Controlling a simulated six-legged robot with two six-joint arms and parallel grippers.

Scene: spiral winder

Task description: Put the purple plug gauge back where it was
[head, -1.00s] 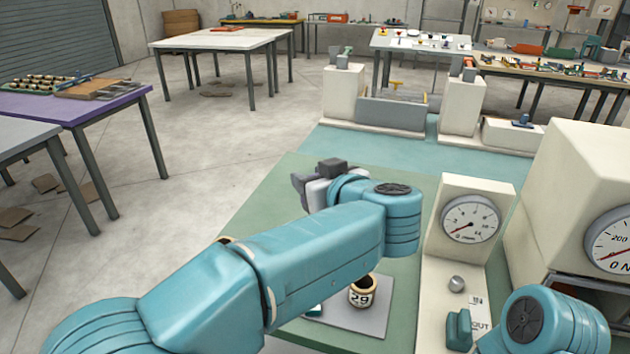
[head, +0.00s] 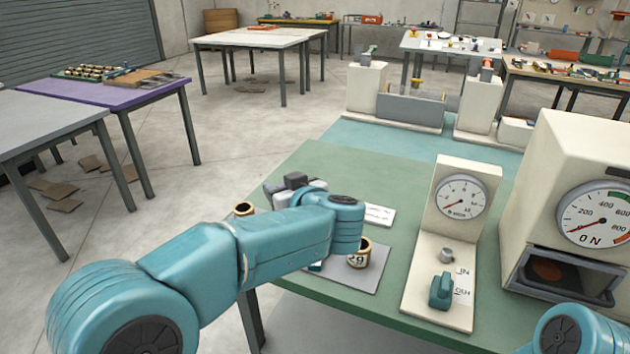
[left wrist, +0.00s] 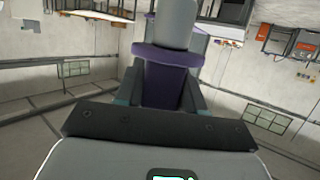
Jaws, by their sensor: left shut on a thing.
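The purple plug gauge (left wrist: 168,75) fills the upper middle of the left wrist view, with a purple collar and body and a grey cylinder above. My left gripper (left wrist: 165,92) is shut on its purple body, a finger on each side. In the head view my left gripper (head: 285,184) is over the far left part of the green bench (head: 350,165). I cannot make out the gauge in the head view; my arm and gripper hide it. My right gripper is out of view.
A ring marked 29 (head: 359,258) stands on a grey plate (head: 365,282) on the bench. A dial stand (head: 455,245) and a larger dial machine (head: 585,160) are to the right. A purple table (head: 90,97) at the left holds a rack of pieces (head: 95,71). Open floor lies between.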

